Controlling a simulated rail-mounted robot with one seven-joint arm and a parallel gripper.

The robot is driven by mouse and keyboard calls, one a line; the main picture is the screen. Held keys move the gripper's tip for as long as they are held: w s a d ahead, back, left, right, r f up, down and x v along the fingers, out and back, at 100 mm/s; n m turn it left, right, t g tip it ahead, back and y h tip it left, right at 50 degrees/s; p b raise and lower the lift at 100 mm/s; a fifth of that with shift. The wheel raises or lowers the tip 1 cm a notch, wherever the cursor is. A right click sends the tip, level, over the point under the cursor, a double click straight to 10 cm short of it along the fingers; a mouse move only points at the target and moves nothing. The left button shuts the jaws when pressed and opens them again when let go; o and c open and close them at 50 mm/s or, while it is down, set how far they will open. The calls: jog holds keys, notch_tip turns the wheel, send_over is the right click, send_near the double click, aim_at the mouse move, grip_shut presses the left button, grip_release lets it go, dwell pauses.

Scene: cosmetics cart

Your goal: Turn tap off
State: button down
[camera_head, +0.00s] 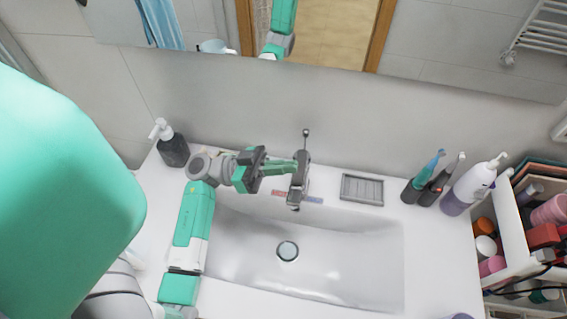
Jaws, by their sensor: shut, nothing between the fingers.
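The tap (300,176) stands at the back middle of the white sink (345,262), with a thin lever (306,138) sticking up and back from its top. A red mark and a blue mark lie on the counter on either side of its base. My gripper (294,167) is shut and empty, with green fingers pointing right. Its fingertips are at the left side of the tap's body; I cannot tell whether they touch it. No water stream can be made out over the basin or the drain (287,250).
A dark soap dispenser (173,149) stands left behind my arm. A grey soap dish (362,189), toothbrushes (430,180) and a white-purple bottle (473,187) are to the right. A cosmetics cart (507,255) stands at the right edge. A mirror (330,35) hangs behind.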

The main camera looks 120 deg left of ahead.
jog(key=b+v, duration=0.3)
jog(key=v, duration=0.7)
jog(key=shift+r, duration=0.2)
jog(key=shift+a, duration=0.15)
